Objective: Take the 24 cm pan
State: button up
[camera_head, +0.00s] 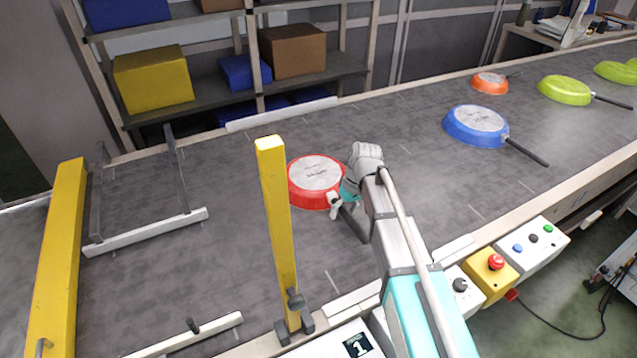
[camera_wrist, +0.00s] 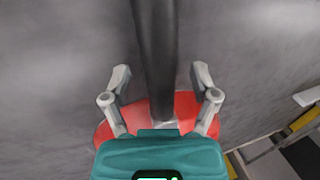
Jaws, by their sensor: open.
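A red pan (camera_head: 313,182) lies upside down on the conveyor belt, its pale base with small print facing up; I cannot read the size. My gripper (camera_head: 342,204) is low over the belt beside it, where the pan meets its black handle (camera_head: 353,222). In the wrist view the red pan (camera_wrist: 184,108) is partly hidden behind my gripper's body. The handle (camera_wrist: 156,50) runs between the two fingers of my gripper (camera_wrist: 160,76), which are open with a gap on each side. A larger-looking blue pan (camera_head: 476,126) lies upside down farther along the belt.
An orange pan (camera_head: 490,83) and green pans (camera_head: 565,90) lie farther up the belt (camera_head: 400,110). A yellow post (camera_head: 278,230) stands left of my arm, close to the red pan. A control box with a red button (camera_head: 496,262) sits at the near edge.

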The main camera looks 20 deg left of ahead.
grip_shut()
jog(key=shift+r, duration=0.2)
dwell(0.5)
notch_tip(320, 180, up, 2)
jog(key=shift+p, duration=1.2)
jog(key=s+d+r+p, duration=0.5)
jog(key=s+r+p, duration=0.5)
jog(key=s, duration=0.3)
jog(key=shift+r+p, duration=0.3)
jog(key=shift+d, duration=0.1)
